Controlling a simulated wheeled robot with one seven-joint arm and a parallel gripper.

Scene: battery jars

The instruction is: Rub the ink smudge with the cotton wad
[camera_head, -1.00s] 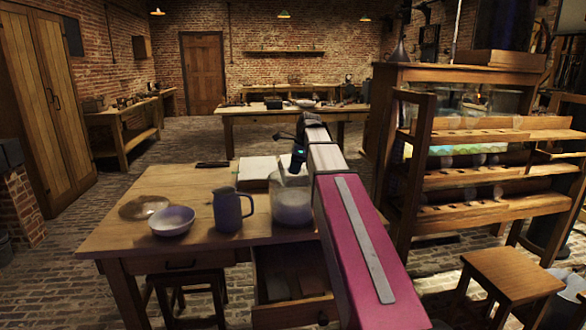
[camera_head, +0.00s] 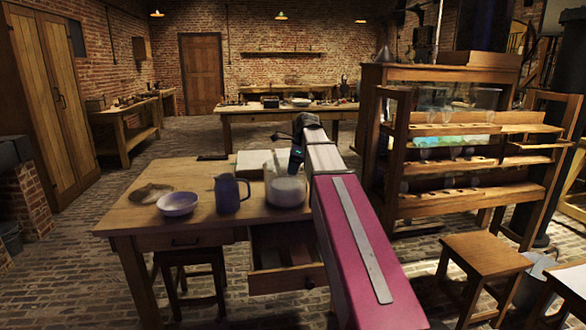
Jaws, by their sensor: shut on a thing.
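My gripper (camera_head: 296,158) is a small dark shape at the far end of my pink and white arm. It is over the wooden table, just behind or above the rim of a glass jar (camera_head: 285,192). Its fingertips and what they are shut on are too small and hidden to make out. The jar holds something whitish, and a thin stick leans in it. An open book or pale paper (camera_head: 252,161) lies behind the jar, partly hidden by it. I cannot make out the ink smudge or the cotton wad.
On the table (camera_head: 135,221) stand a blue-grey jug (camera_head: 228,194), a pale bowl (camera_head: 178,204) and a round brown disc (camera_head: 151,193). A dark object (camera_head: 212,157) lies at the back. A drawer (camera_head: 287,278) is open. Stools and a wooden rack (camera_head: 470,184) stand nearby.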

